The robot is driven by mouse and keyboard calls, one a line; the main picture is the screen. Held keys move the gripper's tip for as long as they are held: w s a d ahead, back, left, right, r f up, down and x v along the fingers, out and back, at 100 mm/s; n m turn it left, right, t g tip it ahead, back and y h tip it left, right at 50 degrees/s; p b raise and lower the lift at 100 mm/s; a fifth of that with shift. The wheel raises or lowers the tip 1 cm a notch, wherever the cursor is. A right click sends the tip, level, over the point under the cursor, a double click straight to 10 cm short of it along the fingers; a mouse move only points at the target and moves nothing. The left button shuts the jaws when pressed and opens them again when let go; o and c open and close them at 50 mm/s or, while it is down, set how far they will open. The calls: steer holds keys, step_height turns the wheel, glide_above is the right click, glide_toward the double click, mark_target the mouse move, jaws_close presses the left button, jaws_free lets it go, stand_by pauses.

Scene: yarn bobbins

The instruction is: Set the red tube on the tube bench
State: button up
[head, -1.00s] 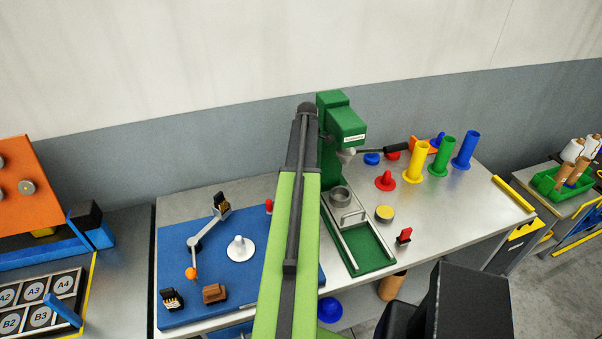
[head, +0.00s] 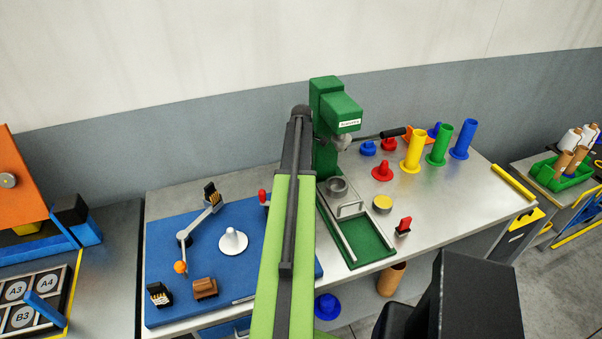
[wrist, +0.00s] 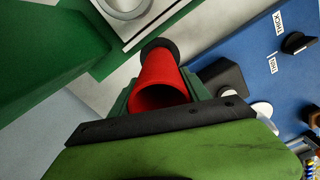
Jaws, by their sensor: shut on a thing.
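The red tube (wrist: 160,78) shows in the wrist view, its open end towards the camera and a dark round part at its far end. My gripper (wrist: 160,95) is shut on it, with green jaw parts on both sides. In the head view my green arm hides the gripper and the tube. A steel-topped bench (head: 455,205) stands right of centre, with a yellow tube (head: 413,151), a green tube (head: 439,146) and a blue tube (head: 462,139) upright at its back right. I cannot tell whether it is the tube bench.
A green press (head: 334,115) with a green tray (head: 366,246) stands beside my arm. Red and blue pegs, including a red one (head: 382,172), stand on the bench. A blue board (head: 165,245) with small fixtures lies left. Bare steel lies at the bench's front right.

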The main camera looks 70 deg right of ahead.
steer(key=shift+f+b, duration=0.3)
steer(key=shift+f, duration=0.55)
steer(key=o, duration=1.6)
step_height(320, 180, up, 18)
steer(key=p, duration=1.7)
steer(key=shift+f, duration=0.25)
